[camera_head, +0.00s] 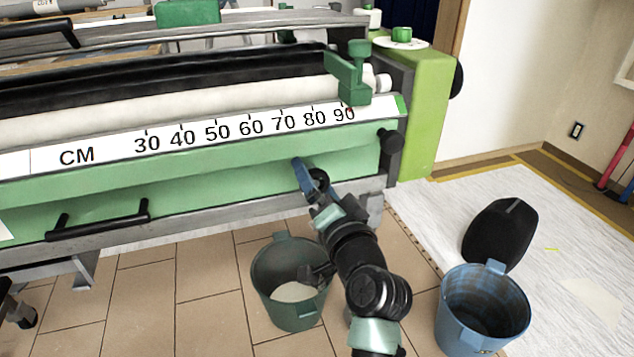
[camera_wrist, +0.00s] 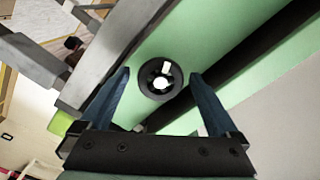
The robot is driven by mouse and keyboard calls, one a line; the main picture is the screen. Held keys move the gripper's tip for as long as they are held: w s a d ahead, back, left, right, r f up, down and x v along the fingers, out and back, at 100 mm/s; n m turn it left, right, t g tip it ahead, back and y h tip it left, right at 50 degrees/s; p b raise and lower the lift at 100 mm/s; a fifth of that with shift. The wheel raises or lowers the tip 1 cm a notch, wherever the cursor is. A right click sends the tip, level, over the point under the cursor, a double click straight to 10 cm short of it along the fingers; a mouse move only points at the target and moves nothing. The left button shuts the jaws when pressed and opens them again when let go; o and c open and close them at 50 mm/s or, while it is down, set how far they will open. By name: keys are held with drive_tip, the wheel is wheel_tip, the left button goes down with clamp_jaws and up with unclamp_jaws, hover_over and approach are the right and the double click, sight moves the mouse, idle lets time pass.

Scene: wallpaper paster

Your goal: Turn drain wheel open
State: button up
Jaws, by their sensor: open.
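A black round wheel (camera_wrist: 146,80) with a white centre and a white tab sits on the green face of the machine in the wrist view. My gripper (camera_wrist: 160,75) is open, with one blue finger on each side of the wheel. Gaps show between the fingers and the wheel, and whether the tips reach to its depth is unclear. In the head view my gripper (camera_head: 309,176) is at the lower green front of the machine, under the ruler's right part. There the wheel is mostly hidden or cannot be told from my gripper.
A green bucket (camera_head: 266,285) with pale contents stands on the tiles below my arm. A blue bucket (camera_head: 465,325) and a black rounded object (camera_head: 500,235) stand at right. A black knob (camera_head: 390,140) and a black handle (camera_head: 97,219) stick out of the machine's front.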

drive_tip(key=p+v, duration=0.3)
drive_tip(key=v, duration=1)
wheel_tip(320, 180, up, 22)
drive_tip(key=a+n+t+h+p, duration=0.2)
drive_tip(key=a+n+t+p, duration=0.1)
drive_tip(key=n+t, duration=0.15)
drive_tip(key=s+a+r+n+t+h+p, duration=0.1)
drive_tip(key=s+r+t, duration=0.1)
drive_tip(key=s+r, duration=0.35)
drive_tip(key=s+r+n+t+h, duration=0.1)
drive_tip(key=s+r+t, duration=0.1)
drive_tip(key=r, duration=0.7)
drive_tip(key=s+a+r+t+h+p, duration=0.15)
drive_tip(key=s+r, duration=0.25)
drive_tip(key=r, duration=0.4)
wheel_tip(320, 180, up, 37)
drive_tip(key=d+p, duration=0.1)
drive_tip(key=p, duration=3.5)
drive_tip(key=shift+p, duration=0.4)
